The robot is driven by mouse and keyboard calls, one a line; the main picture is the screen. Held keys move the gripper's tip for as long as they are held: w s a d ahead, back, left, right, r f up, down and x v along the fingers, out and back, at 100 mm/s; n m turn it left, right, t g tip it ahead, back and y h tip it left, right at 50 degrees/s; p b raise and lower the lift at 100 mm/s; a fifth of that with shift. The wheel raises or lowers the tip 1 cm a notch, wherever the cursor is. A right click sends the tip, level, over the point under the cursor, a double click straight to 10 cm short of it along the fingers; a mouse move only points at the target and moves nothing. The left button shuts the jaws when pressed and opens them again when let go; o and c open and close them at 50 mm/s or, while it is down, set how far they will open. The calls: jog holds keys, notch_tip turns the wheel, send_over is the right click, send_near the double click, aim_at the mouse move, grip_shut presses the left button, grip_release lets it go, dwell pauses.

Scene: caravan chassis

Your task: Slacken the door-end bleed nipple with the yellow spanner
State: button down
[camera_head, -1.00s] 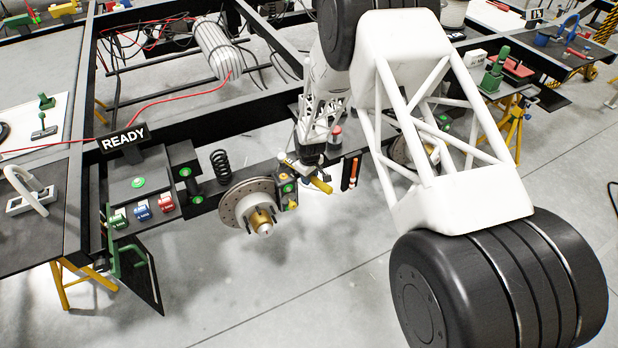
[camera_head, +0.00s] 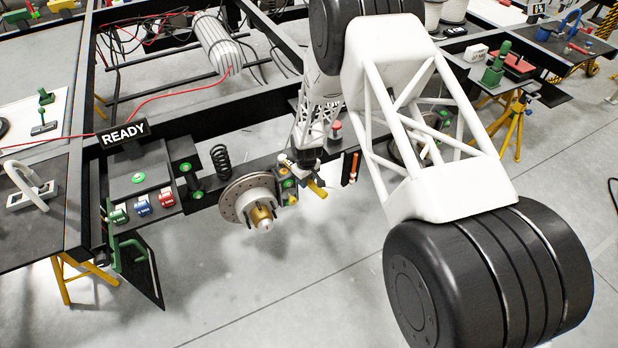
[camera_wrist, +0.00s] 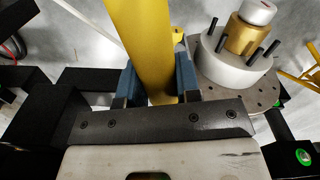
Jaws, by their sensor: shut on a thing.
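The yellow spanner (camera_head: 317,189) is in my gripper (camera_head: 305,172), beside the dark block with green and orange round fittings (camera_head: 287,184). In the wrist view, its broad yellow shaft (camera_wrist: 140,45) runs between the two blue fingers of my gripper (camera_wrist: 157,86), which is shut on it. The spanner's working end is hidden or too small to make out, so I cannot tell whether it touches a nipple. The brake disc (camera_head: 236,205) with its brass hub is just left of the spanner; the hub (camera_wrist: 245,38) is at upper right in the wrist view. No bleed nipple is clearly distinguishable.
The black chassis rail (camera_head: 240,122) runs behind the brake. A coil spring (camera_head: 221,160) stands left of my gripper. A READY sign (camera_head: 123,135) stands above green, blue and red blocks (camera_head: 143,207). A red-topped post (camera_head: 336,130) is close right. The floor in front is clear.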

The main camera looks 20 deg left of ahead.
jog(key=s+a+f+m, duration=0.1)
jog(key=s+a+m, duration=0.5)
jog(key=m, duration=0.1)
jog(key=shift+a+m, duration=0.3)
jog(key=shift+a, duration=0.1)
dwell(0.6)
jog(key=shift+f, duration=0.95)
dwell(0.8)
jog(key=shift+d, duration=0.1)
jog(key=shift+w+d+n, duration=1.8)
jog(key=shift+d+n, duration=0.05)
jog(key=shift+n, duration=0.3)
jog(key=shift+w+d+n, duration=1.8)
jog(key=shift+d+n, duration=0.05)
jog(key=shift+n, duration=0.3)
